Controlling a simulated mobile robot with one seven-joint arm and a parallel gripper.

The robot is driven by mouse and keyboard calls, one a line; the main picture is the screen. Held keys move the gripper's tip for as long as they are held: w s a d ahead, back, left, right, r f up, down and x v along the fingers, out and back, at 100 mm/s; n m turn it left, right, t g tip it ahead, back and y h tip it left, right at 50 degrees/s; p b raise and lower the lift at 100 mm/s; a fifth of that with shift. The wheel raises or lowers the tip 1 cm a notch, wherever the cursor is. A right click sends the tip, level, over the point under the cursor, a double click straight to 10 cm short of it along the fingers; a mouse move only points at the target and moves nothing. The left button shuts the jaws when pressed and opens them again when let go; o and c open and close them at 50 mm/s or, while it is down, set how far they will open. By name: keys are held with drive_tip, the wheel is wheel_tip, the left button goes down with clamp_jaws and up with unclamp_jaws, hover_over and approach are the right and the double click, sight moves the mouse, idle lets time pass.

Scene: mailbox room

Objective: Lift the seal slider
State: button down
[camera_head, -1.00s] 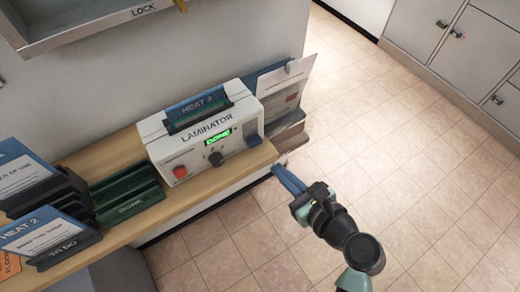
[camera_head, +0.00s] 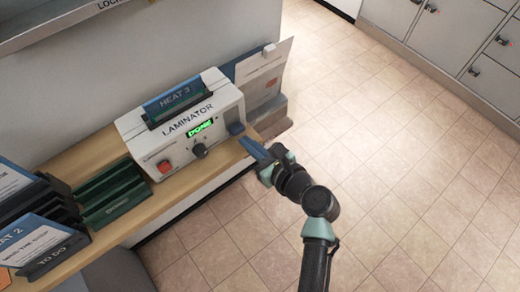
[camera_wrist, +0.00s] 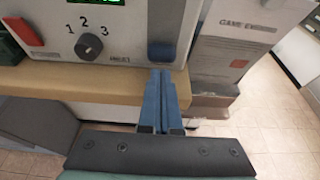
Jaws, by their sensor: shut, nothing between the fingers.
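The white laminator (camera_head: 182,125) stands on the wooden shelf, with a green-lit display, a red button and a dark dial. The seal slider appears to be the blue tab (camera_head: 236,128) at the right end of its front. It also shows in the wrist view (camera_wrist: 161,51), low in a dark slot. My gripper (camera_head: 246,143) is shut and empty, its blue fingers pointing at the slider from the front right. In the wrist view the fingertips (camera_wrist: 162,74) are just below the slider; I cannot tell whether they touch it.
The wooden shelf (camera_head: 183,184) runs below the laminator. A green tray (camera_head: 112,193) and dark document trays (camera_head: 40,205) are to the left. A holder with a white sheet (camera_head: 262,75) stands close on the right. The tiled floor (camera_head: 400,160) is open at right; grey lockers line the back.

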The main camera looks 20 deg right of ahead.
drive_tip(key=shift+x, duration=1.2)
drive_tip(key=shift+r, duration=0.15)
wheel_tip(320, 180, up, 6)
drive_tip(key=p, duration=0.7)
drive_tip(key=shift+f, duration=0.2)
drive_tip(key=shift+r, duration=0.1)
